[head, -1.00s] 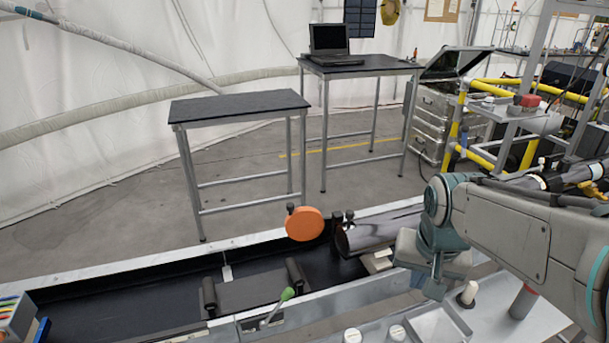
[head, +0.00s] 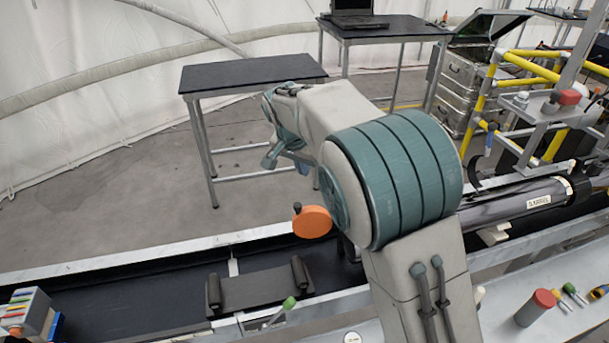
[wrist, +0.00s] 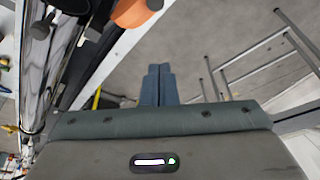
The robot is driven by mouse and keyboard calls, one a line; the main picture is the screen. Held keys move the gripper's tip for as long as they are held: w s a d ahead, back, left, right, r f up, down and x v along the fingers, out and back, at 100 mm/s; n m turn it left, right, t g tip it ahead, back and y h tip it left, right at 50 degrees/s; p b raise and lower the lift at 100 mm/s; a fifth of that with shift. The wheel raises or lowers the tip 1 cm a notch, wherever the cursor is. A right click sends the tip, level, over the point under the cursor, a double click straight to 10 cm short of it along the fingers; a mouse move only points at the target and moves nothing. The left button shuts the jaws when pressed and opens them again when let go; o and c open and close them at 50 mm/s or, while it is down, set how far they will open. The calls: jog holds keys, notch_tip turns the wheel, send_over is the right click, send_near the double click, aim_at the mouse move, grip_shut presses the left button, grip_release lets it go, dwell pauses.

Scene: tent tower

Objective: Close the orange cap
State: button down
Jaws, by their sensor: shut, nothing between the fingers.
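The orange cap (head: 312,222) is a round disc with a dark knob at its upper left. It stands over the far edge of the long black trough, its flat face toward me, beside the dark shiny cylinder (head: 500,208). My arm hides where cap and cylinder meet. In the wrist view the orange cap (wrist: 131,10) shows at the top, cut by the frame, and the cylinder (wrist: 45,50) runs along the left. My gripper (wrist: 158,70) is shut and empty, apart from the cap and below it in that view. In the head view it reaches past the trough.
The trough (head: 120,299) crosses the front, with a black cradle (head: 258,289) and a green-knobbed lever (head: 289,303). A black-topped table (head: 250,72) stands behind my gripper. Yellow rails (head: 530,68) stand at the right. The floor left of the table is clear.

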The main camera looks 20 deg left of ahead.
aim_at(316, 217)
jog(key=a+b+x, duration=0.1)
jog(key=b+x, duration=0.4)
jog(key=x, duration=0.5)
jog(key=s, duration=0.4)
jog(key=shift+s+d+r, duration=0.1)
jog(key=shift+r, duration=0.2)
jog(key=shift+s, duration=0.1)
